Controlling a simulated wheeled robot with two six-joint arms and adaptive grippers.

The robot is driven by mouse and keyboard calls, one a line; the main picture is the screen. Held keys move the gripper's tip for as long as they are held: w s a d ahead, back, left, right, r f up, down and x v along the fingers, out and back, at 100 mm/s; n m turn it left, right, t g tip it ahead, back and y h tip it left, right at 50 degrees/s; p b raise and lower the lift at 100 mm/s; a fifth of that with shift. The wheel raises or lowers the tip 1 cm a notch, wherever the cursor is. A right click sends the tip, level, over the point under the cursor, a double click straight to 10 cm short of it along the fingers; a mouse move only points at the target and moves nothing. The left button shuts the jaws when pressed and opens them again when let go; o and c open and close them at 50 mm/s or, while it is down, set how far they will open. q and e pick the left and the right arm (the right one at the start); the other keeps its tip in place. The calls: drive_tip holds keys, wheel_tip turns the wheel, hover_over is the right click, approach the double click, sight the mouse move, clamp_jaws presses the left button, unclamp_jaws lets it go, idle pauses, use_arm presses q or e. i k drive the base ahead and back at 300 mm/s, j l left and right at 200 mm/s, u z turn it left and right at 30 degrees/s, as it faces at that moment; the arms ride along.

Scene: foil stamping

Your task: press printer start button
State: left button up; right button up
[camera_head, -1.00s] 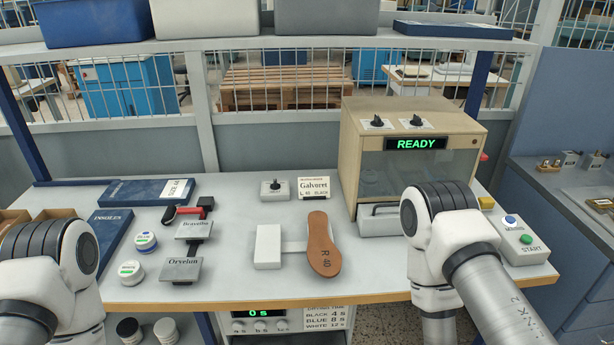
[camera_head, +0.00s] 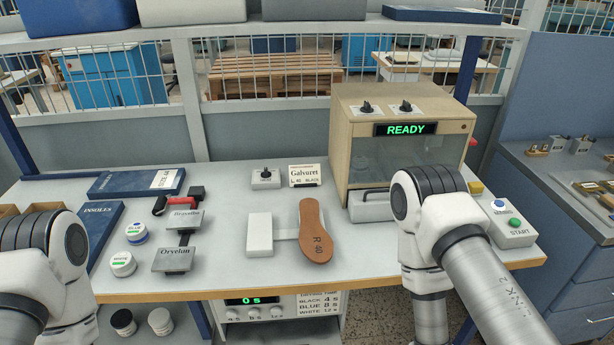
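The printer (camera_head: 352,112) is a tan box with a clear front window, and its display (camera_head: 405,129) reads READY in green. A white button box (camera_head: 512,237) labelled START sits at the table's right end. It carries a green button (camera_head: 516,222) beside the START label and a blue button (camera_head: 498,204) above it. My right arm stands in front of the printer, just left of the button box. Links of both my arms show at the lower left and lower right, but neither gripper is in view.
Stamp plates (camera_head: 175,258), foil jars (camera_head: 123,264) and blue boxes (camera_head: 135,183) occupy the left. A yellow button (camera_head: 476,187) is beside the printer. The front middle table is clear.

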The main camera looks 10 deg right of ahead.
sight(516, 221)
drive_tip(key=z, duration=1.6)
